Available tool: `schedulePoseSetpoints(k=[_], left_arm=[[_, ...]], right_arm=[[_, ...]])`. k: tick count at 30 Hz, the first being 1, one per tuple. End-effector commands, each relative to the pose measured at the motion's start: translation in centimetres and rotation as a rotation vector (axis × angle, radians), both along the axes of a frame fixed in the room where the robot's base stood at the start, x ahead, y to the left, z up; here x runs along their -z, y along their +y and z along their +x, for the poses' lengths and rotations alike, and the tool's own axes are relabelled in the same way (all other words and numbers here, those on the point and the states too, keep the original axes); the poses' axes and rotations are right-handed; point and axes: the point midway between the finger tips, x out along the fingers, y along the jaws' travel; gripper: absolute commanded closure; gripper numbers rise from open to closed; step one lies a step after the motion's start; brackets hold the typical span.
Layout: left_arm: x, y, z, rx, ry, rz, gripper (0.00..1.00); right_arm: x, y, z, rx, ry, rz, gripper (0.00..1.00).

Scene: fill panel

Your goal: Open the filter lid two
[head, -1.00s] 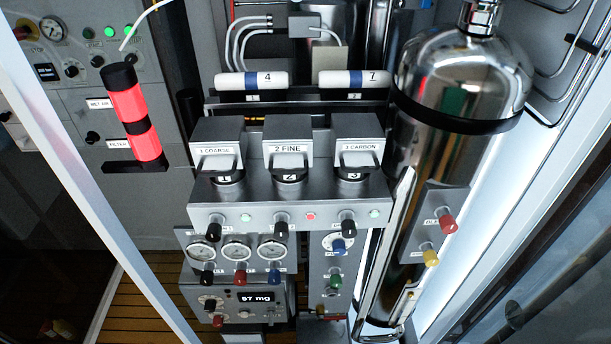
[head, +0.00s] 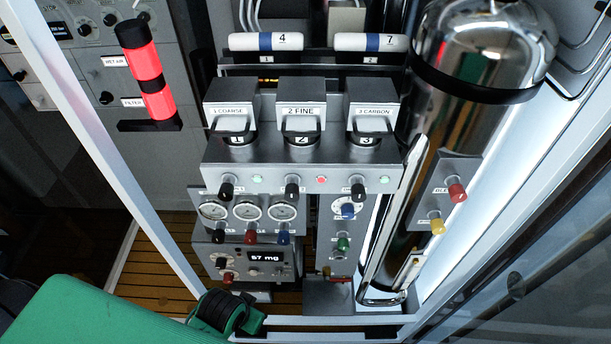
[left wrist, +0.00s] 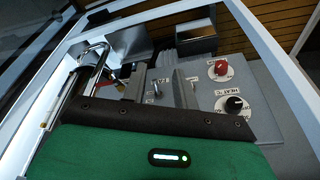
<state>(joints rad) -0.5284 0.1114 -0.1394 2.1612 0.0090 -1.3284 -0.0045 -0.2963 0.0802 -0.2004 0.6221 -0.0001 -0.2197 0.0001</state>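The lid labelled 2 FINE (head: 300,113) is the middle of three grey filter lids on the panel in the head view. It looks shut, with a black handle loop at its front above a round collar marked 2 (head: 302,142). The lid 1 COARSE (head: 231,115) is on its left and 3 CARBON (head: 374,115) on its right; both also look shut. A green and black part of my arm (head: 90,312) enters at the lower left, well below the lids and apart from them.
A shiny cylinder (head: 490,55) stands right of the panel. A white frame post (head: 105,140) runs along the left. The left wrist view shows a grey box with a red knob (left wrist: 221,68).

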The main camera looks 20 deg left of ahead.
Motion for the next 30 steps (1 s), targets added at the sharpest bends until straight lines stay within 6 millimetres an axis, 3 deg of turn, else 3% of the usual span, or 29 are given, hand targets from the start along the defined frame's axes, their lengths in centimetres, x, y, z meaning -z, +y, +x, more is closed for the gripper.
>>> schedulePoseSetpoints(k=[1, 5, 8, 17, 21, 25, 30], left_arm=[[-2.0, -0.4, 0.2, 0.006, -0.024, -0.012, 0.71], [-6.7, -2.2, 1.1, 0.038, -0.111, -0.068, 0.71], [-11.5, -5.8, 3.3, 0.103, -0.271, -0.178, 0.71], [-20.8, -14.9, 8.5, 0.213, -0.695, -0.489, 0.71], [-26.7, -18.7, 10.4, 0.217, -0.933, -0.672, 0.71], [-32.5, -21.1, 11.3, 0.170, -1.159, -0.853, 0.71], [-39.2, -21.8, 11.5, 0.028, -1.418, -1.070, 0.71]], right_arm=[[0.0, -0.1, -0.1, 0.000, 0.002, -0.001, 0.53], [-0.1, -0.2, -0.4, -0.001, 0.005, -0.002, 0.53], [-0.1, -0.3, -0.5, -0.001, 0.006, -0.004, 0.53], [-0.1, -0.2, -0.5, 0.000, 0.007, -0.002, 0.53], [-0.1, -0.2, -0.5, 0.000, 0.007, -0.002, 0.53], [-0.1, 0.0, -0.5, 0.001, 0.007, 0.000, 0.53], [-0.1, 0.2, -0.5, 0.002, 0.007, 0.002, 0.53]])
